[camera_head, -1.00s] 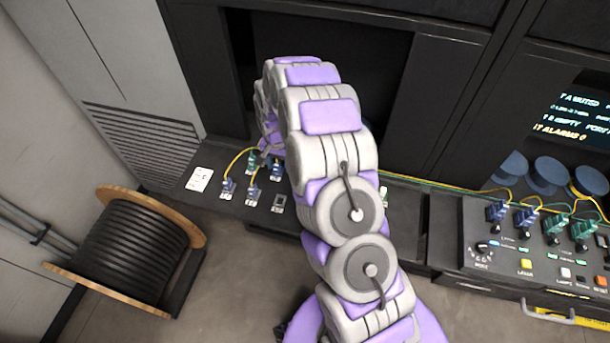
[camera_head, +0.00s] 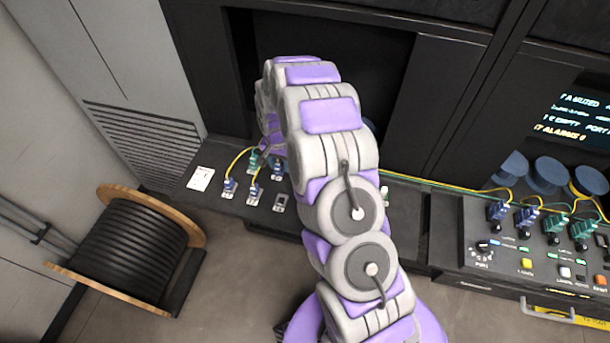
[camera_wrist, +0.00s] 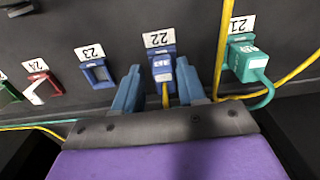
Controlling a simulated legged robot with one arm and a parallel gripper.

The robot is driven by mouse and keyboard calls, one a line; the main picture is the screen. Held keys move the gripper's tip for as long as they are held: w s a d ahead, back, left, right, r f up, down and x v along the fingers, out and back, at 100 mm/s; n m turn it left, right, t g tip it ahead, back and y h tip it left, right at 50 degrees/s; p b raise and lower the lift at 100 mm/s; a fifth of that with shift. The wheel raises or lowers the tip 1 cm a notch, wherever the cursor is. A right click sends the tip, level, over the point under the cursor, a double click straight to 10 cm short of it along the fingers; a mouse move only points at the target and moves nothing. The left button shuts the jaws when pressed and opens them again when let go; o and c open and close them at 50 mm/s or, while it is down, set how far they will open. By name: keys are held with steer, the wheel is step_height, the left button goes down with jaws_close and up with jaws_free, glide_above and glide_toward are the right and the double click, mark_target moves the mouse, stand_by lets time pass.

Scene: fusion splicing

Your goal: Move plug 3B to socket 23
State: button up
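In the wrist view a blue plug (camera_wrist: 162,74) with a yellow cable sits at the position labelled 22; its own marking is too blurred to read. My gripper (camera_wrist: 159,90) has its two blue fingers apart, one on each side of this plug, with visible gaps between. Socket 23 (camera_wrist: 97,74), blue-framed and empty, is just left of it. In the head view my arm covers most of the gripper and part of the plug panel.
A green plug (camera_wrist: 244,62) with a green cable sits at 21, right of the fingers, and a yellow cable (camera_wrist: 222,50) passes close by. A red socket (camera_wrist: 42,88) is at 24. A cable reel (camera_head: 135,250) and a control console (camera_head: 520,250) flank the panel.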

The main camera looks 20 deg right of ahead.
mark_target(279, 163)
steer(key=shift+a, duration=0.15)
steer(key=shift+c, duration=1.4)
jaws_close()
steer(key=shift+r, duration=0.2)
steer(key=shift+r+p, duration=0.8)
steer(key=shift+r, duration=2.05)
steer(key=shift+w+b, duration=0.1)
steer(key=shift+b, duration=0.3)
